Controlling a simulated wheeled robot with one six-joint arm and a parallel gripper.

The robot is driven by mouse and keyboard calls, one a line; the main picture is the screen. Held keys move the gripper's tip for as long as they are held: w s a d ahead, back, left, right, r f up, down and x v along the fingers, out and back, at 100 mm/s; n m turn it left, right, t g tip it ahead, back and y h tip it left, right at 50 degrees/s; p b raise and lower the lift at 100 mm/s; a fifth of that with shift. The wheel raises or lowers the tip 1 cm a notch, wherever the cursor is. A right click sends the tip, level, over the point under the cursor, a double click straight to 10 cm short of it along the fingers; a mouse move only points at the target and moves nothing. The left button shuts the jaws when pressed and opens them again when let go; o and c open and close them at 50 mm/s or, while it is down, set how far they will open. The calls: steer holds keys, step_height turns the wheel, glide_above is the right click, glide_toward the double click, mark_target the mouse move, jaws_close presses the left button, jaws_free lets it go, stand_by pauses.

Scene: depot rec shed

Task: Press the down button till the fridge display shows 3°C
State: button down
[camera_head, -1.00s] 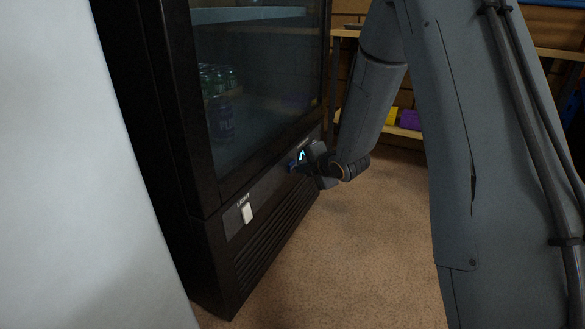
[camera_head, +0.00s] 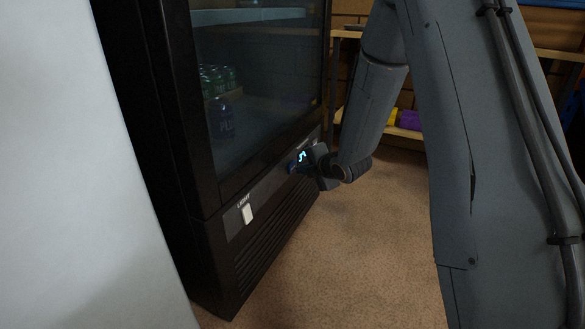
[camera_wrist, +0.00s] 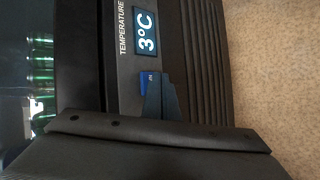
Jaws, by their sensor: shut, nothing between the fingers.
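The fridge (camera_head: 160,130) is black with a glass door. Its temperature display (camera_wrist: 146,32) reads 3°C in the wrist view, with the picture turned sideways; it also glows in the head view (camera_head: 301,157), partly covered. A blue button (camera_wrist: 146,81) with a small mark sits beside the display, partly hidden by my fingers. My gripper (camera_wrist: 161,82) is shut and empty, its tips at the blue button. I cannot tell whether they touch it. My gripper also shows in the head view (camera_head: 303,168), in front of the panel.
A white light switch (camera_head: 248,214) is on the same panel, nearer to me. A pale surface (camera_head: 70,180) fills the left. Brown floor (camera_head: 330,260) is clear in front of the fridge.

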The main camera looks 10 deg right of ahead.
steer(key=shift+s+d, duration=0.2)
steer(key=shift+d, duration=0.05)
steer(key=shift+d, duration=0.1)
steer(key=s+d+p, duration=0.1)
steer(key=d, duration=0.1)
steer(key=s+d, duration=0.2)
steer(key=shift+p, duration=0.4)
steer(key=shift+a, duration=0.15)
stand_by(0.5)
